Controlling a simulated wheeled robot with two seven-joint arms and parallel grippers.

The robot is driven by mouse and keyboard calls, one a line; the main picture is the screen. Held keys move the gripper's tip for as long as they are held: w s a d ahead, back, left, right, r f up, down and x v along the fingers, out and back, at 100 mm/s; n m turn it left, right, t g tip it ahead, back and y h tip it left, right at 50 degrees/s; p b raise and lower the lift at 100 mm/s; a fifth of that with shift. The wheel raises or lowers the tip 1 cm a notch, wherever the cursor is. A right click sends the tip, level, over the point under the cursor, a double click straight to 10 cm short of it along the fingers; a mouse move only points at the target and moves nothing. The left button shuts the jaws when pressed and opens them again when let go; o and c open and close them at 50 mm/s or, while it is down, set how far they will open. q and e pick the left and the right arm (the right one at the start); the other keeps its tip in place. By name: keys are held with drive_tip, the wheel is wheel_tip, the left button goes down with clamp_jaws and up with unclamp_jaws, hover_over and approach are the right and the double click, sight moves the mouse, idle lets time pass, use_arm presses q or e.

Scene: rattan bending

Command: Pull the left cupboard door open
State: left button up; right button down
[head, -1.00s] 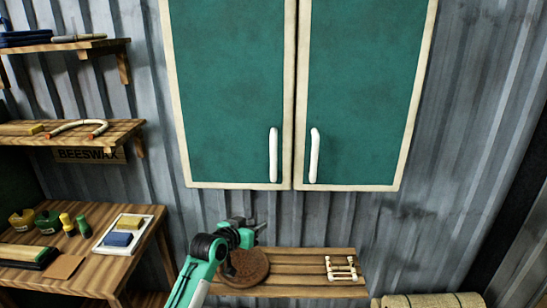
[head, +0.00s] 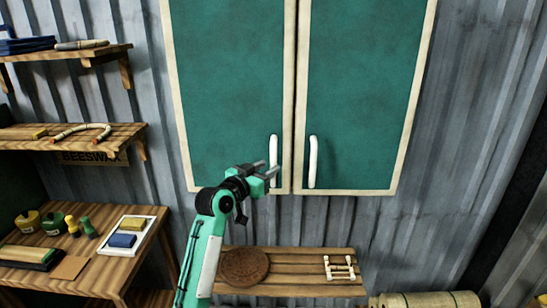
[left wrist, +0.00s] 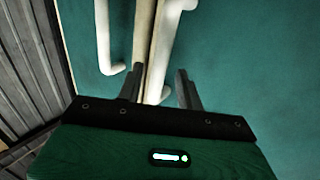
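The left cupboard door (head: 225,95) is teal with a cream frame and is shut. Its white vertical handle (head: 273,150) is near the door's lower right corner. My left gripper (head: 267,168) is at the handle's lower part, with its fingers apart. In the left wrist view, the pale handle (left wrist: 168,45) shows between the two dark fingers (left wrist: 160,92), nearer to the left one; I cannot tell whether they touch it. The handle's lower end is partly hidden by the gripper in the head view. My right gripper is not in view.
The right cupboard door (head: 360,95) is shut, its handle (head: 312,162) close by. Below are a slatted shelf (head: 300,272) with a round brown disc (head: 245,266). Wooden shelves (head: 110,137) and a workbench (head: 135,265) stand at left. The wall right of the cupboard is clear.

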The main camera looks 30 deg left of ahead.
sight(272, 165)
use_arm(q)
drive_tip(key=shift+w+d+p, duration=0.1)
drive_tip(key=shift+w+p, duration=0.4)
drive_tip(key=shift+w, duration=1.45)
drive_tip(key=shift+c, duration=0.3)
clamp_jaws()
